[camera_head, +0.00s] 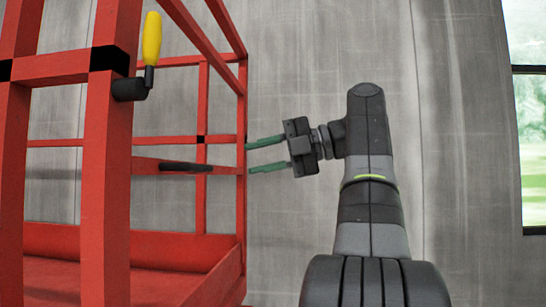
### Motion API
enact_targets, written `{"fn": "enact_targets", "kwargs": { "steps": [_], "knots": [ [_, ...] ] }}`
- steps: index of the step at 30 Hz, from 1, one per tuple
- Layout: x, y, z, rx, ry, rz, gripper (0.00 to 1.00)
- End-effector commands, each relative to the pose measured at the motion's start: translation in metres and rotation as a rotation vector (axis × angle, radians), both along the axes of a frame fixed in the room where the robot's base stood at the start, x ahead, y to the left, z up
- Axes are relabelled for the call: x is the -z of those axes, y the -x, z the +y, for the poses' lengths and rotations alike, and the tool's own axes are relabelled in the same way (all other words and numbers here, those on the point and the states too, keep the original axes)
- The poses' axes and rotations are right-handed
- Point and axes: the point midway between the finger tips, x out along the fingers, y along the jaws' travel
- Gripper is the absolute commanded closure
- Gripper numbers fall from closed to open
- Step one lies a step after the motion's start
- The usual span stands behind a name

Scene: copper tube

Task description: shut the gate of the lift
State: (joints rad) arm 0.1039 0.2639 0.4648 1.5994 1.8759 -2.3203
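The lift (105,200) is a red metal cage filling the left of the head view. A red bar with a dark grip (185,167) crosses its side at mid height; it looks like part of the gate, but I cannot tell how far the gate stands open. A yellow handle (151,40) on a black bracket sits on the near post. My gripper (249,158) has two green fingers, spread apart and empty, pointing left. Their tips are close to the lift's right-hand upright (242,120); I cannot tell whether they touch it.
A grey concrete wall (460,150) stands behind. A window (530,130) is at the far right. The lift's red floor and kick rail (170,245) show at lower left. The space between the lift and my arm looks clear.

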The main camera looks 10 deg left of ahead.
Motion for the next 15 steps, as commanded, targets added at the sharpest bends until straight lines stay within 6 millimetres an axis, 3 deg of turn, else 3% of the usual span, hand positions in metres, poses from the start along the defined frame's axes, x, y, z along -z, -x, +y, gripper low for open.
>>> {"fn": "enact_targets", "kwargs": {
  "steps": [6,15],
  "knots": [
    [-0.004,-0.003,-0.020,0.002,-0.001,0.000,0.67],
    [-0.005,-0.003,-0.023,0.000,0.000,0.000,0.67]
  ]
}}
